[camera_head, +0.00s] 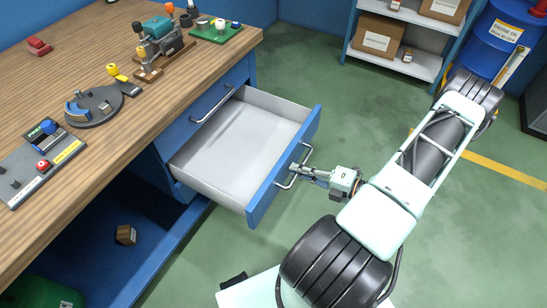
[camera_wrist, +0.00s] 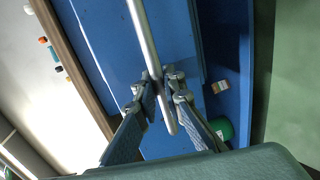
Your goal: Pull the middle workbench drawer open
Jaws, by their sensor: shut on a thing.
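The pulled-out drawer (camera_head: 240,140) of the blue workbench stands well open and is empty, with pale grey walls and a blue front (camera_head: 268,193). It sits below a closed drawer that has its own bar handle (camera_head: 213,104). My gripper (camera_head: 303,170) is at the open drawer's front, shut on its silver bar handle (camera_head: 286,184). In the wrist view my gripper (camera_wrist: 163,92) has its two fingers on either side of the handle bar (camera_wrist: 146,40). The blue drawer front (camera_wrist: 105,40) is behind the bar. The finger pads are partly hidden by the linkage.
The wooden benchtop (camera_head: 60,185) carries several tools and fixtures. A small brown box (camera_head: 126,234) and a green container (camera_head: 42,292) are on the lower shelf. A shelf rack with cartons (camera_head: 378,36) and a blue drum (camera_head: 497,38) stand behind. Green floor is clear beyond the drawer.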

